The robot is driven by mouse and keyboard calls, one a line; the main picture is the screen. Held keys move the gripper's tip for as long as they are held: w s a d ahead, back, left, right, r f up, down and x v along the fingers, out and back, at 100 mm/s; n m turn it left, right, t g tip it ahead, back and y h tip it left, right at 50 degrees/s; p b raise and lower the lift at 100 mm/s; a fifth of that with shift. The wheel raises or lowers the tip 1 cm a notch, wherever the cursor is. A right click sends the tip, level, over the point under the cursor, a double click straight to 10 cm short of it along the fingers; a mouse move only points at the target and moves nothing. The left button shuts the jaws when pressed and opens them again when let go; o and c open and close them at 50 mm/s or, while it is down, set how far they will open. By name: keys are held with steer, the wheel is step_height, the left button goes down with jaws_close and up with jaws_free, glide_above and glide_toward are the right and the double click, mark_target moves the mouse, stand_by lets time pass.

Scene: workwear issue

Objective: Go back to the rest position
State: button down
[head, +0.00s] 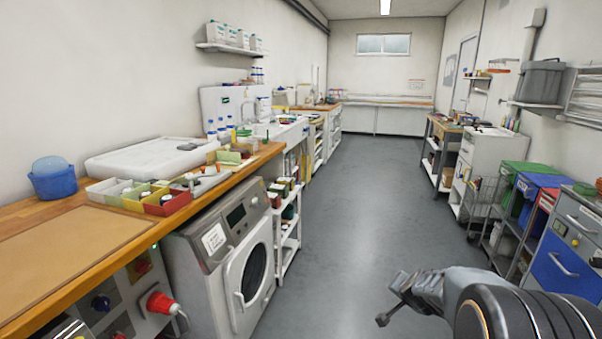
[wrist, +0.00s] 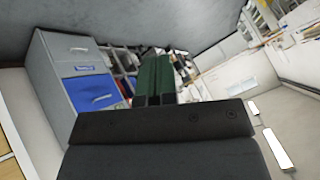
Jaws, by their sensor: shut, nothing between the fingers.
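My gripper (head: 390,305) shows at the lower right of the head view, held out over the grey floor of the aisle. In the wrist view my gripper (wrist: 154,80) has its dark green fingers together in the middle of the picture. It is shut and holds nothing. No object touches it in either view.
A wooden counter (head: 95,265) with trays runs along the left, above a washing machine (head: 228,250). A grey cabinet with a blue drawer (head: 557,262) and colored bins (head: 532,187) stand at the right, near my arm. The aisle floor (head: 350,220) is clear.

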steer(key=s+a+r+n+g+y+p, duration=0.1)
steer(key=s+a+r+n+y+p, duration=0.15)
steer(key=s+a+r+p, duration=0.4)
steer(key=s+a+r+n+g+y+p, duration=0.1)
steer(key=s+a+r+n, duration=0.25)
steer(key=r, duration=0.55)
steer(key=s+a+r+n+g+p, duration=0.1)
steer(key=s+r+p, duration=0.1)
steer(key=s, duration=0.4)
steer(key=s+a+r+n+g+h+p, duration=0.1)
steer(key=s+a+r+n+p, duration=0.1)
steer(key=s, duration=0.4)
step_height(320, 180, up, 2)
steer(key=shift+s+r+n+g+p, duration=0.2)
steer(key=shift+r+n+g+p, duration=0.15)
steer(key=shift+p, duration=0.4)
steer(key=shift+d+h, duration=0.15)
steer(key=shift+h, duration=0.1)
